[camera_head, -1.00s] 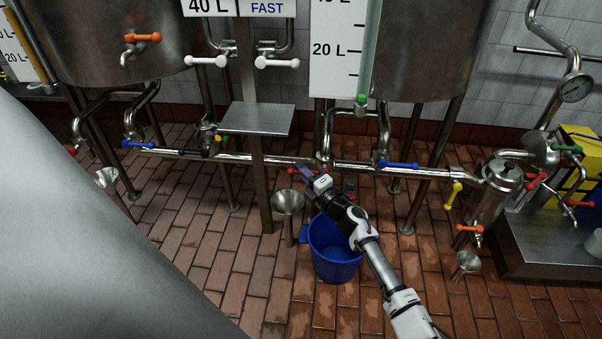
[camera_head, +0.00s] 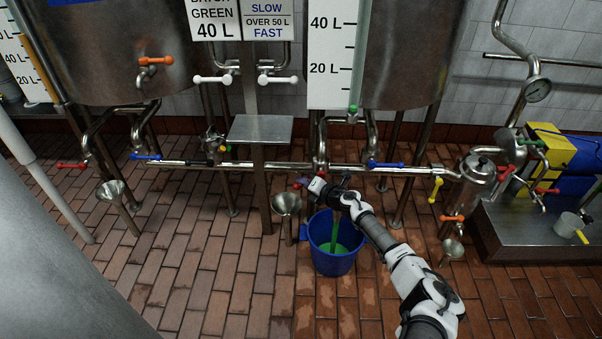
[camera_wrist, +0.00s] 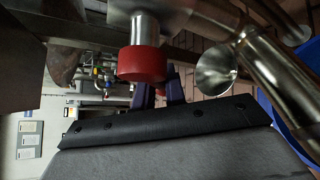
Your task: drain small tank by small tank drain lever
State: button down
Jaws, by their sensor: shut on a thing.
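The steel tank (camera_head: 415,60) on the right, with a white level scale (camera_head: 333,60), stands above a low drain pipe. My gripper (camera_head: 306,185) is at the pipe below this tank, shut on a red drain lever, mostly hidden by the fingers. In the wrist view my gripper (camera_wrist: 160,95) has its dark fingers just behind a red collar (camera_wrist: 143,65) on a steel pipe. Green liquid (camera_head: 337,228) falls in a stream beside my gripper into the blue bucket (camera_head: 322,262). Green liquid covers the bucket's bottom.
A steel funnel (camera_head: 286,203) stands left of the bucket. Blue levers (camera_head: 385,165) and a yellow lever (camera_head: 436,190) sit along the horizontal pipe. A second steel tank (camera_head: 110,70) is at left, and a steel platform (camera_head: 530,225) at right. The front brick floor is clear.

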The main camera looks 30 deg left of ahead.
jog(key=h+p, duration=0.1)
jog(key=p, duration=0.2)
jog(key=d+n+h+p, duration=0.1)
jog(key=p, duration=0.2)
jog(key=w+n+h+p, duration=0.1)
jog(key=p, duration=0.2)
jog(key=shift+d+f+t+h, duration=0.2)
jog(key=shift+f+t+h, duration=0.1)
jog(key=shift+t, duration=0.1)
jog(key=shift+w+d+f+n+t+h+p, duration=0.25)
jog(key=shift+d+f+n+h+p, duration=0.3)
jog(key=shift+p, duration=1)
jog(key=shift+w+d+f+n+t+h+p, duration=0.25)
jog(key=shift+h+p, duration=0.4)
jog(key=shift+p, duration=0.9)
jog(key=shift+s+f, duration=0.1)
jog(key=c, duration=1.5)
grip_release()
jog(key=shift+o, duration=0.2)
jog(key=shift+f+b, duration=0.1)
jog(key=shift+b, duration=0.25)
